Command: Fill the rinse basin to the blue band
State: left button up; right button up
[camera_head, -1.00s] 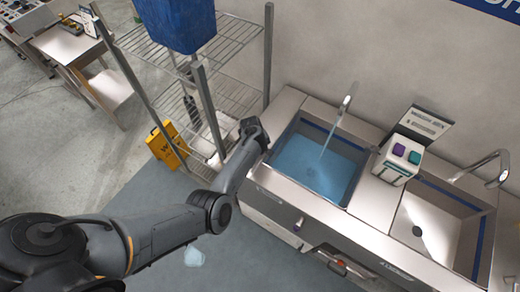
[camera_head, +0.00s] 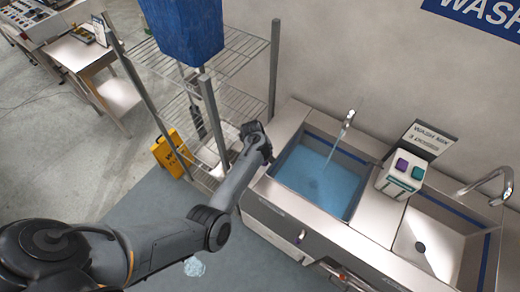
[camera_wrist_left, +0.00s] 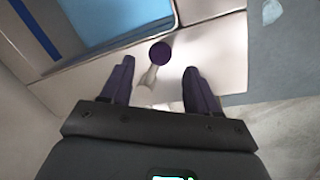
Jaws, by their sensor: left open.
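The left basin (camera_head: 357,161) holds light blue water (camera_head: 322,180), and a thin stream falls into it from its running tap (camera_head: 347,121). A dark blue band (camera_head: 338,151) runs along its inner wall, showing above the water. My left gripper (camera_head: 262,134) is at the basin's left rim. In the left wrist view, my open fingers (camera_wrist_left: 156,82) have a metal lever with a round purple knob (camera_wrist_left: 160,53) ahead of and between them, not gripped. The head view hides this lever behind my gripper. My right gripper is not in view.
A dispenser (camera_head: 400,176) with purple and teal buttons stands between the basins. The right basin (camera_head: 425,243) is empty. A wire rack (camera_head: 275,65) stands close left of my gripper, with a yellow floor sign (camera_head: 169,155) beside it. A pale patch (camera_head: 194,267) lies on the floor.

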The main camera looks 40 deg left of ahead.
pick_arm(q)
jog(key=r, duration=0.2)
jog(key=s+r, duration=0.1)
jog(key=r, duration=0.2)
jog(key=shift+a+r+p, duration=0.2)
jog(key=shift+r+p, duration=0.1)
jog(key=shift+p, duration=0.05)
